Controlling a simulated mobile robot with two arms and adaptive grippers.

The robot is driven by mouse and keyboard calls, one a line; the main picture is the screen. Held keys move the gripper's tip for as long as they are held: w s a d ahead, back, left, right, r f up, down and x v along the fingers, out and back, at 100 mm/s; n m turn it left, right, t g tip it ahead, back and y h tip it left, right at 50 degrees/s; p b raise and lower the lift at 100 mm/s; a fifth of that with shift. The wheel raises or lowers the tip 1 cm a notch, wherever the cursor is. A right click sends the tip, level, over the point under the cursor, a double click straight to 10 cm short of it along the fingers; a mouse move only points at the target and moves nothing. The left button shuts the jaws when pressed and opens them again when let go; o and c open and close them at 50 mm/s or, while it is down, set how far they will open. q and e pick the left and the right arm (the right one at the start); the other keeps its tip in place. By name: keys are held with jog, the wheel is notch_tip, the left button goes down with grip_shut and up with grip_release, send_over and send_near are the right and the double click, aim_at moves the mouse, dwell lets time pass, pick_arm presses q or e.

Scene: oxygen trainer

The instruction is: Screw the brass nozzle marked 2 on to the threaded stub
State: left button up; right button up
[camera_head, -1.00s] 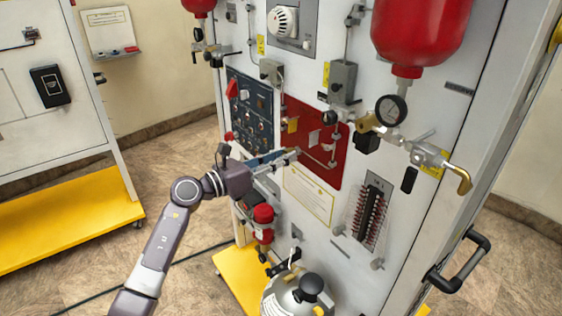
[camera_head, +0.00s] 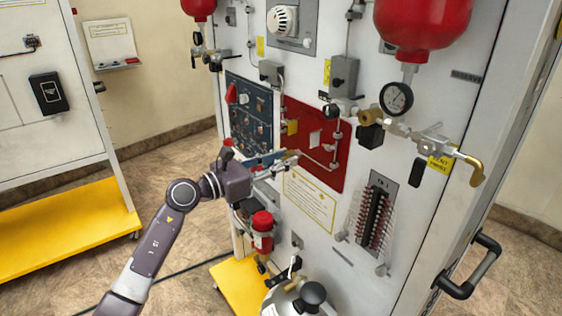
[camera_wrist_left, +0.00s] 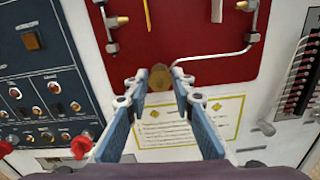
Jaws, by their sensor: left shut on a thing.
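My left gripper (camera_head: 288,158) reaches in front of the lower part of the red panel (camera_head: 301,119). In the left wrist view, its blue fingers (camera_wrist_left: 158,86) are shut on a small round brass piece, which I take to be the brass nozzle (camera_wrist_left: 159,75). Its mark cannot be read. A thin bent metal pipe (camera_wrist_left: 215,57) on the red panel runs down and left, ending close to the brass piece. A threaded stub cannot be made out; whether the nozzle touches the pipe end cannot be told. My right gripper is not in view.
A blue control panel (camera_wrist_left: 32,85) with red knobs is left of the fingers, and a yellow-edged label sheet (camera_head: 309,198) is below them. A pressure gauge (camera_head: 396,98), a valve with a brass lever (camera_head: 474,169) and a red-topped unit (camera_head: 262,221) also stick out of the board.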

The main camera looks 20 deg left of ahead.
pick_arm(q)
jog(key=m+b, duration=0.2)
jog(key=b, duration=0.2)
jog(key=shift+f+m, duration=0.1)
jog(key=shift+m, duration=0.3)
jog(key=shift+r+m, duration=0.2)
jog(key=shift+m, duration=0.1)
jog(key=m+b, duration=0.2)
jog(key=b, duration=0.2)
jog(key=shift+f+m+b, duration=0.2)
jog(key=shift+m+b, duration=0.15)
jog(key=shift+m, duration=0.05)
jog(key=shift+r+m+b, duration=0.15)
jog(key=shift+m+b, duration=0.15)
jog(key=shift+f+m+b, duration=0.2)
jog(key=shift+m+b, duration=0.5)
jog(key=shift+b, duration=0.4)
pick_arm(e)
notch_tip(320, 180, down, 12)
pick_arm(q)
jog(key=shift+w+r, duration=0.1)
jog(key=shift+r, duration=0.05)
jog(key=shift+m+b, duration=0.9)
jog(key=shift+b, duration=0.15)
jog(key=shift+r, duration=0.1)
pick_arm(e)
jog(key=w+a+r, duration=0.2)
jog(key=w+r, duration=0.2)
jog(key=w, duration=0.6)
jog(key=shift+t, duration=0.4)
